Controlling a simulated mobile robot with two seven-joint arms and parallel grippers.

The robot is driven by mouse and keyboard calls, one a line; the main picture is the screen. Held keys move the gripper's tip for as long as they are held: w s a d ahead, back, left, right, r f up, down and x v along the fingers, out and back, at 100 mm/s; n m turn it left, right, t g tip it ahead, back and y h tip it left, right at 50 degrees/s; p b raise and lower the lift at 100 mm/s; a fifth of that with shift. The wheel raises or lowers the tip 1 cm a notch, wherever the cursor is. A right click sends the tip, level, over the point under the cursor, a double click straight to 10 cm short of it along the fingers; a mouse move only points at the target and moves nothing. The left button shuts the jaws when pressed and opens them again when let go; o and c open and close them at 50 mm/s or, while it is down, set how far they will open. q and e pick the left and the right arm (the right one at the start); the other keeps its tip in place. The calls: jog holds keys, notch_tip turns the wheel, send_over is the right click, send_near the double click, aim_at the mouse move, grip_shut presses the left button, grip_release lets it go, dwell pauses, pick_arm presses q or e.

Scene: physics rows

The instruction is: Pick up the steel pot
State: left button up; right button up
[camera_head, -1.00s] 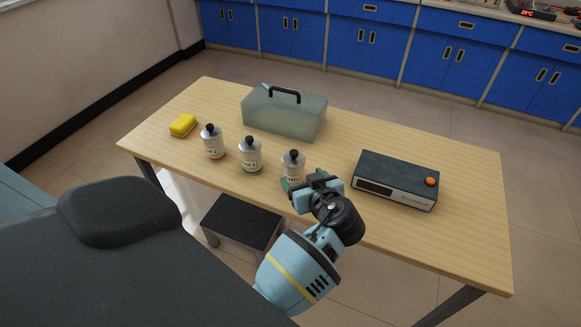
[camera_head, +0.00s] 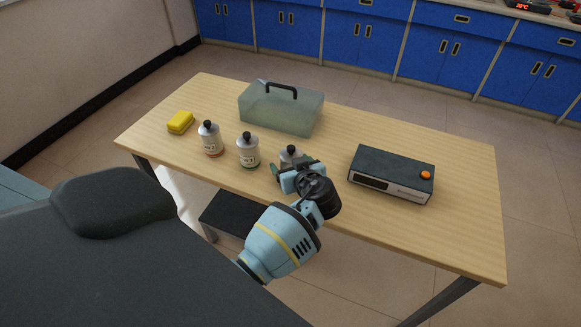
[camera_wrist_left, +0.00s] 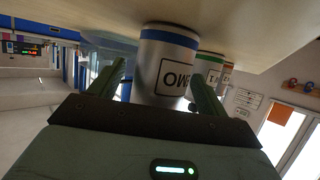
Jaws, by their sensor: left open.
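Three steel pots with black knobs stand upright in a row on the table. The nearest to my gripper (camera_head: 289,153) is partly hidden behind it in the head view. In the left wrist view, this pot (camera_wrist_left: 165,65) appears upside down with a blue band and a lettered label. The middle pot (camera_head: 248,151) has a green band and the left pot (camera_head: 210,139) an orange one. My left gripper (camera_head: 291,170) is open, its green fingers spread to either side of the blue-banded pot. Whether they touch it, I cannot tell. My right gripper is out of view.
The wooden table (camera_head: 430,235) also holds a dark-topped device (camera_head: 392,172) with an orange knob at right, a translucent handled box (camera_head: 280,110) behind, and a yellow block (camera_head: 180,122) at left. The table's right front is clear. A dark stool (camera_head: 235,216) stands under the front edge.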

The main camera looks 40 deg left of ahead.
pick_arm(q)
jog(key=shift+w+a, duration=0.1)
jog(key=shift+a, duration=0.05)
jog(key=c, duration=1.3)
jog(key=shift+o, duration=0.2)
jog(key=shift+r, duration=0.15)
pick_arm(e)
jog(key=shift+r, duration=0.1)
